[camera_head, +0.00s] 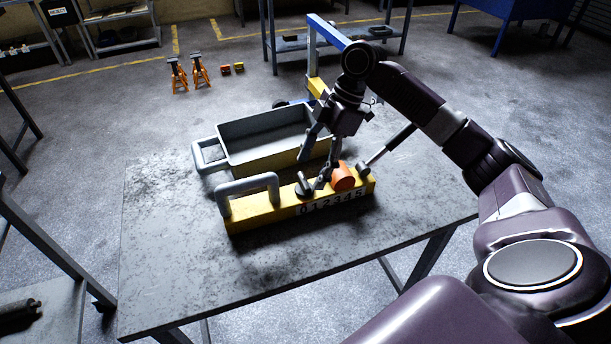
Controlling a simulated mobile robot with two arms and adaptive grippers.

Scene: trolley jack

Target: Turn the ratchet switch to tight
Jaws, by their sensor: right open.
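A yellow box-shaped device (262,211) with a grey handle and a number strip lies on the grey table. A small dark switch-like part (303,188) stands on its top, left of an orange round part (343,178); I cannot read whether it is set to tight. My right gripper (312,172) comes down from above, its fingers open and apart, close to the small dark part. Whether a finger touches it I cannot tell. My left gripper is not in view.
A grey rod (390,147) slants up from the device's right end. A grey-and-yellow tray (262,150) stands behind it. The table (165,265) is clear at the left and front. Orange jack stands (200,72) are on the floor at the back.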

